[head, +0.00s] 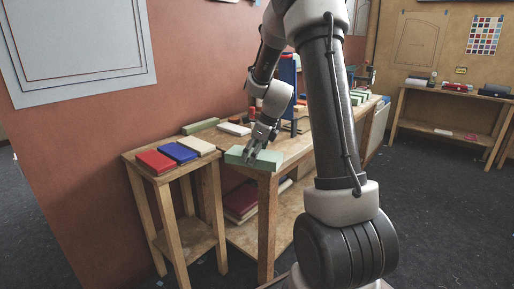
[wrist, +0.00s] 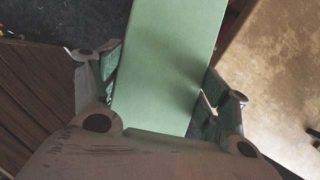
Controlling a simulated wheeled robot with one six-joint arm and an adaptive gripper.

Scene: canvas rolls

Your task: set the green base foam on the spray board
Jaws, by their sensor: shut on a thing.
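A pale green foam block (head: 255,158) lies at the near corner of the workbench in the head view. My gripper (head: 252,156) is over it from above, with its fingers at the block. In the wrist view the long green block (wrist: 170,65) runs between the two fingers of my gripper (wrist: 160,100), with a finger against each long side. The gripper is shut on it. Whether the block rests on the bench or is slightly raised I cannot tell. I cannot pick out the spray board for sure.
A small side table (head: 165,185) stands left of the workbench (head: 292,150), with a red block (head: 155,161), a blue block (head: 180,153) and a cream block (head: 200,146) on it. A white piece (head: 234,129) lies farther back. A narrow dark gap separates the tables.

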